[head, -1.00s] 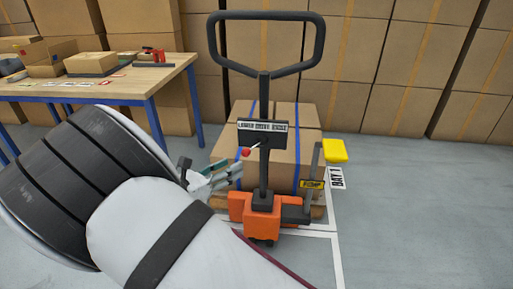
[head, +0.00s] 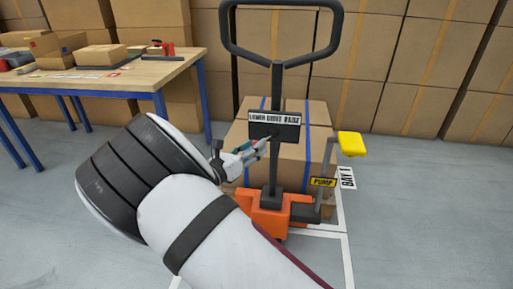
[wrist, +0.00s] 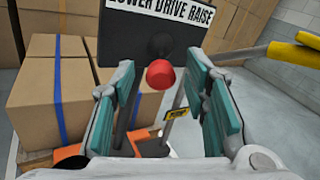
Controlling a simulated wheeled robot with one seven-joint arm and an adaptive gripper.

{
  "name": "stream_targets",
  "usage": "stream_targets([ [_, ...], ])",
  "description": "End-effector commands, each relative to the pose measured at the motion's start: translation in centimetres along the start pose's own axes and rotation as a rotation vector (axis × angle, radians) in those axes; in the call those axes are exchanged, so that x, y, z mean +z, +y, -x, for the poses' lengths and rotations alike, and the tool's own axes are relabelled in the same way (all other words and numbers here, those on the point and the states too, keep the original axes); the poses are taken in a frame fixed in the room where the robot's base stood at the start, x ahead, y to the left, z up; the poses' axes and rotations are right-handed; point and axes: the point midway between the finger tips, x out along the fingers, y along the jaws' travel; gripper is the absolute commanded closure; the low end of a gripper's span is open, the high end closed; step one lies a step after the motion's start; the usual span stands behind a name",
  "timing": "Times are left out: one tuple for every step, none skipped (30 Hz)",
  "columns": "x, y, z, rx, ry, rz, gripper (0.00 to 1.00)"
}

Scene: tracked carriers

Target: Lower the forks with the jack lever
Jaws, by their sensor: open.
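The pallet jack has an orange base (head: 262,213) and an upright black handle (head: 277,75) with a loop on top. Its dark panel (head: 274,126) reads LOWER DRIVE RAISE. In the wrist view, the lever's red knob (wrist: 160,74) stands out in front of that panel (wrist: 150,38), under the word DRIVE. My gripper (wrist: 165,82) is open, with one teal-padded finger on each side of the knob and a gap to both. In the head view my gripper (head: 255,150) is just below the panel, and its fingers largely hide the knob. The forks are hidden beneath the load.
Boxes with blue straps (head: 306,145) stand behind the handle. A wooden table (head: 130,80) with boxes stands at the left. The floor (head: 430,210) at the right is clear.

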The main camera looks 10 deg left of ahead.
Motion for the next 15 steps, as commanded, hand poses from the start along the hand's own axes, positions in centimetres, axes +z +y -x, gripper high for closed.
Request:
stream_targets([
  [-0.1,0.0,-0.6,-0.002,0.0,-0.001,0.58],
  [-0.1,0.0,-0.9,-0.002,0.0,-0.001,0.58],
  [0.0,0.0,-1.3,-0.002,-0.001,-0.001,0.58],
  [0.0,0.0,-1.5,-0.002,-0.001,-0.001,0.58],
  [0.0,0.0,-1.7,-0.002,-0.001,0.0,0.58],
  [0.0,0.0,-1.8,-0.001,0.0,0.0,0.58],
  [0.0,0.0,-1.9,-0.001,0.0,0.0,0.58],
  [0.0,0.0,-2.0,0.0,0.0,0.0,0.58],
  [0.0,0.0,-2.0,0.0,0.0,0.0,0.58],
  [0.0,0.0,-2.0,0.0,0.0,0.0,0.58],
  [0.0,0.0,-2.0,0.0,0.0,0.0,0.58],
  [0.0,0.0,-2.0,0.0,0.0,0.0,0.58],
  [0.0,0.0,-2.0,0.0,0.0,0.0,0.58],
  [0.0,0.0,-2.0,0.0,0.0,0.0,0.58],
  [0.0,0.0,-2.0,0.0,0.0,0.0,0.58],
])
